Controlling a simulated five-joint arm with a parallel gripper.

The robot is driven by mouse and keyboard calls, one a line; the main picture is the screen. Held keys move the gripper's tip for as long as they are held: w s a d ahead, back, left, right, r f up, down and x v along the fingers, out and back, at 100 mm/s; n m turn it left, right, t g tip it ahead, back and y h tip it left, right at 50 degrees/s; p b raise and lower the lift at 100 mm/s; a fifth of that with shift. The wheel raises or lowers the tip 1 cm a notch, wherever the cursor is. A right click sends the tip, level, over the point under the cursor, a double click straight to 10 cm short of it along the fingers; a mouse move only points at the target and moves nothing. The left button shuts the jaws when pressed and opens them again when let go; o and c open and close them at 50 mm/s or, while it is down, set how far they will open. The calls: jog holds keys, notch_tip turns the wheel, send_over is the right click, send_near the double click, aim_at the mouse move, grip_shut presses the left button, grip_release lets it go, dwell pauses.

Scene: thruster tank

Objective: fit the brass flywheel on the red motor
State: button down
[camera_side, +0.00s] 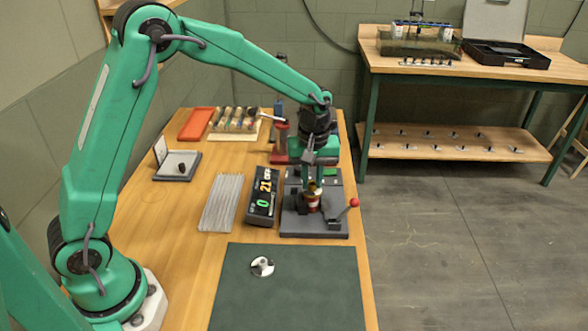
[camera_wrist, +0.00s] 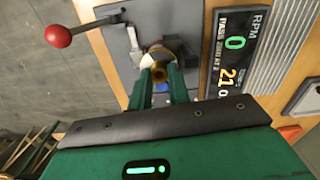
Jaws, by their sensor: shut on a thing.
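My gripper (camera_side: 313,181) points down over the grey test stand (camera_side: 295,224) in the side view. It is shut on the brass flywheel (camera_wrist: 173,76), which shows as a small gold piece between the fingertips in the wrist view. The red motor (camera_side: 313,203), reddish with a pale band, stands upright in the stand just below the fingertips. The flywheel is at the motor's top, but the fingers hide whether it touches or sits on the shaft. In the wrist view, the fingers (camera_wrist: 164,72) partly cover the stand.
A red-knobbed lever (camera_side: 352,203) sticks out at the stand's right. An RPM display (camera_side: 263,207) reading 0 and 21.0 stands left of it. A silver-and-black disc (camera_side: 262,267) lies on the otherwise clear green mat (camera_side: 300,295). A parts rack (camera_side: 236,119) stands farther back.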

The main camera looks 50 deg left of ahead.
jog(key=c, duration=1.2)
grip_release()
jog(key=shift+c, duration=0.2)
notch_tip(320, 180, up, 8)
